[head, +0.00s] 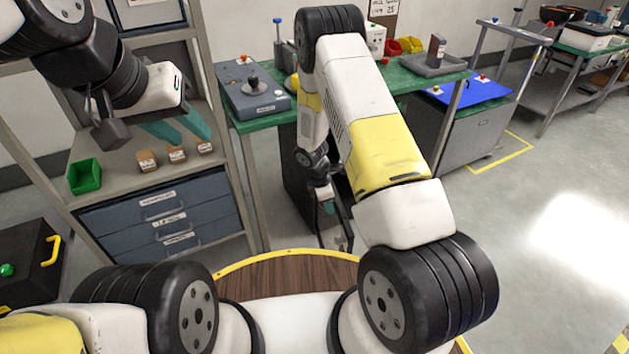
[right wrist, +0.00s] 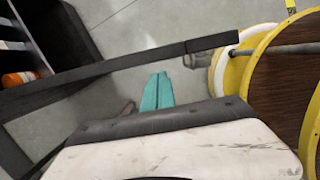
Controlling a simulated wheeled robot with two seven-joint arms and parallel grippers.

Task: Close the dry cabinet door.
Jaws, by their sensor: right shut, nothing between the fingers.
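The dry cabinet (head: 297,183) is a dark box under the green-topped bench, partly hidden by my right arm. Its door (head: 346,218) stands open as a thin dark frame. In the right wrist view, a dark bar of the door (right wrist: 120,72) crosses just beyond my right gripper (right wrist: 158,88), and the open cabinet (right wrist: 75,38) shows at upper left. My right gripper's teal fingers are together and empty, close to the door frame; contact cannot be told. In the head view it is beside the door (head: 328,207). My left gripper (head: 180,129) is open and empty before the shelf at left.
An orange-and-white item (right wrist: 20,78) is inside the cabinet. The green-topped bench (head: 262,122) stands above it. A grey shelf unit holds a green bin (head: 85,176) and blue drawers (head: 165,220). Open floor (head: 530,240) lies to the right.

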